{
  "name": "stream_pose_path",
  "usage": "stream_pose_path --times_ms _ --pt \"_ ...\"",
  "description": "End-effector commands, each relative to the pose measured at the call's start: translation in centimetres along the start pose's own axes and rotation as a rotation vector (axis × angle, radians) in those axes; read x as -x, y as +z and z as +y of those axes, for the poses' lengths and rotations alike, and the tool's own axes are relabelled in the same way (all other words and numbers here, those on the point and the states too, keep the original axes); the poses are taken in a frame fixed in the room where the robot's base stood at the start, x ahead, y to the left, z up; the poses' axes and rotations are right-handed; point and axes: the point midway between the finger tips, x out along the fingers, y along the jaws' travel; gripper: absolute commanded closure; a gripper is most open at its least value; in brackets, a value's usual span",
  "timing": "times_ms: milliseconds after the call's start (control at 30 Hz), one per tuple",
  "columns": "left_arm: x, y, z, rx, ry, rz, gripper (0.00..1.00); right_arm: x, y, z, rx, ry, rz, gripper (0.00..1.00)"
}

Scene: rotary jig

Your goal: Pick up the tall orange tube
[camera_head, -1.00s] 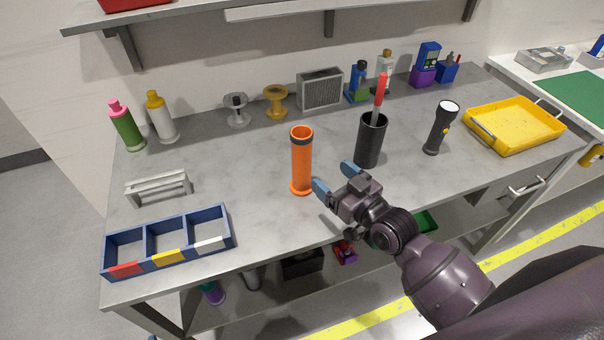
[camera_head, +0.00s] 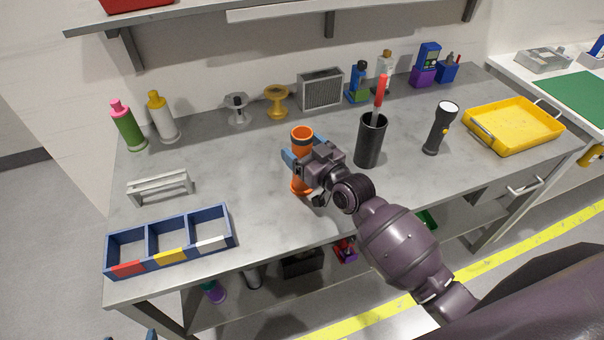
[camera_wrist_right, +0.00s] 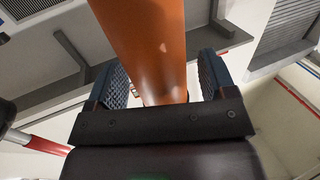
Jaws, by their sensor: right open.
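The tall orange tube (camera_head: 302,134) stands upright on the grey workbench, with a dark band near its top. My right gripper (camera_head: 303,156) is at the tube, its blue fingers on either side of the tube's middle. In the right wrist view, the orange tube (camera_wrist_right: 150,45) fills the space between the two open fingers of the right gripper (camera_wrist_right: 163,80); a gap shows by the right finger, and the left finger is very near the tube. The gripper hides part of the tube's lower body in the head view. Only small blue tips, apparently my left gripper (camera_head: 132,335), show at the bottom edge.
A black cup (camera_head: 371,140) with a red-handled tool stands right of the tube, near my right arm. A black flashlight (camera_head: 438,130) and yellow tray (camera_head: 510,145) are farther right. A blue divided bin (camera_head: 170,258) and white rack (camera_head: 160,190) lie left. Spools stand behind.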

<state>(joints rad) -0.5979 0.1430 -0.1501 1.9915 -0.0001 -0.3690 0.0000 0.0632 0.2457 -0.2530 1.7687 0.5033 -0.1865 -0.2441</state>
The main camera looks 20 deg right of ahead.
Motion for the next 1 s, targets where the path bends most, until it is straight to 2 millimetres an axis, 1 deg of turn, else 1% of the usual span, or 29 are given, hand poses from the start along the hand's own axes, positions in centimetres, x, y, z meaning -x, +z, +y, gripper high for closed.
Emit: stream_pose_path --times_ms 100,267,300,733,1000 --pt "0.14 0.24 -0.03 0.001 -0.001 -0.005 0.20 -0.42 0.01 -0.01 -0.001 0.000 0.000 0.23" --pt "0.28 0.52 -0.05 0.001 -0.002 -0.010 0.20 -0.41 0.02 -0.01 0.000 0.000 0.000 0.23" --pt "0.29 0.55 -0.05 0.001 -0.002 -0.011 0.20 -0.40 0.02 0.00 0.000 0.000 0.000 0.24" --pt "0.13 0.32 -0.03 0.000 -0.001 -0.006 0.20 -0.38 0.02 0.00 0.000 0.000 0.000 0.90" --pt "-0.02 0.00 -0.01 0.000 0.000 0.000 0.20 -0.39 -0.22 -0.01 0.000 0.000 0.001 0.90"
